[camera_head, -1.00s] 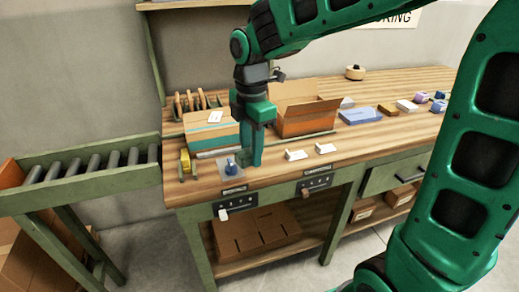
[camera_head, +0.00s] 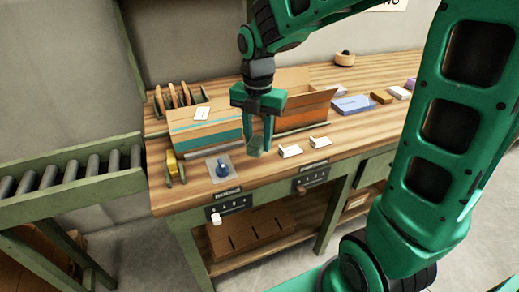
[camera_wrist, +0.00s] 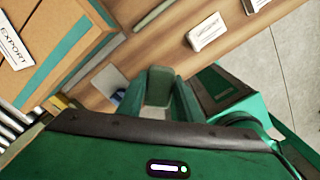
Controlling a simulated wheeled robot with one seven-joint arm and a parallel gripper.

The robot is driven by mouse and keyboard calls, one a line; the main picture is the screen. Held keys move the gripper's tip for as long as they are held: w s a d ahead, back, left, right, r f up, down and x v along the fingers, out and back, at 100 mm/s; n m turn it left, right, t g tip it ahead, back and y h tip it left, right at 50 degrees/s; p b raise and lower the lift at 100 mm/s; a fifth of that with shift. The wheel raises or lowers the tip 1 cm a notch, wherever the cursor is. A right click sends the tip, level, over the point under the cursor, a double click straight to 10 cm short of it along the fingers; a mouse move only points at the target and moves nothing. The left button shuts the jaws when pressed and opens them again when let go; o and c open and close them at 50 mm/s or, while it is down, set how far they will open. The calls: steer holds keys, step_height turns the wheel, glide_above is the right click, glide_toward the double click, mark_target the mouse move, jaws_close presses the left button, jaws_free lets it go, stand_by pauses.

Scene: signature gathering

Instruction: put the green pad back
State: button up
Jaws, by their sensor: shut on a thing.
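My gripper (camera_head: 257,147) is shut on a small dark green block, which looks like the green pad (camera_head: 256,152). It is held between the fingertips over the front of the wooden bench, right of a blue knobbed stamp (camera_head: 222,169) on a grey sheet (camera_head: 212,176). In the wrist view the fingers (camera_wrist: 160,100) hide most of what is between them, and a bit of blue (camera_wrist: 118,96) shows beside them. I cannot tell whether the block touches the bench.
Two white labelled blocks (camera_head: 290,151) (camera_head: 319,142) stand just right of my gripper. A taped carton (camera_head: 204,128) and an open box (camera_head: 303,118) stand behind. A yellow tape roll (camera_head: 172,164) is at the left. A roller conveyor (camera_head: 70,175) adjoins the bench.

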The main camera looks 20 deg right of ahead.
mark_target(262, 159)
steer(key=shift+w+d+f, duration=0.4)
steer(key=shift+d+f, duration=0.1)
steer(key=shift+d, duration=0.2)
steer(key=shift+f, duration=2.05)
steer(key=o, duration=0.9)
steer(key=shift+f, duration=0.1)
steer(key=shift+o, duration=0.2)
